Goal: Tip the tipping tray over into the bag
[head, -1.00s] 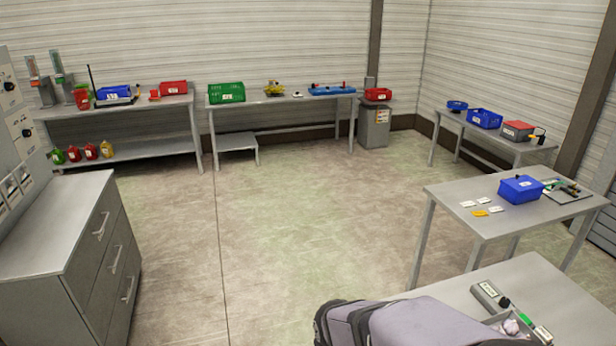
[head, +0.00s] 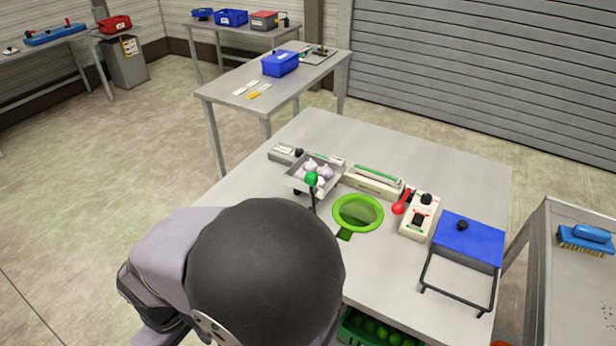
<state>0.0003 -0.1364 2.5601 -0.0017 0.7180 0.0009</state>
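The tipping tray (head: 297,182) is a small grey metal tray holding several pale, purplish bulbs, near the middle of the table in the head view. It looks level, and a green knob (head: 312,179) on a dark stem stands at its near side. To its right is a bright green ring (head: 339,214) with dark green netting inside, which looks like the mouth of the bag. The rest of the bag is hidden. My arm, with a large dark rounded joint, fills the lower middle of the view. My gripper is not in view.
A beige unit (head: 372,182) with a green strip stands behind the ring. A white device (head: 420,216) with black knobs and a red lever is to the right, beside a blue-topped stand (head: 468,240). A green crate (head: 362,334) of round green items sits below.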

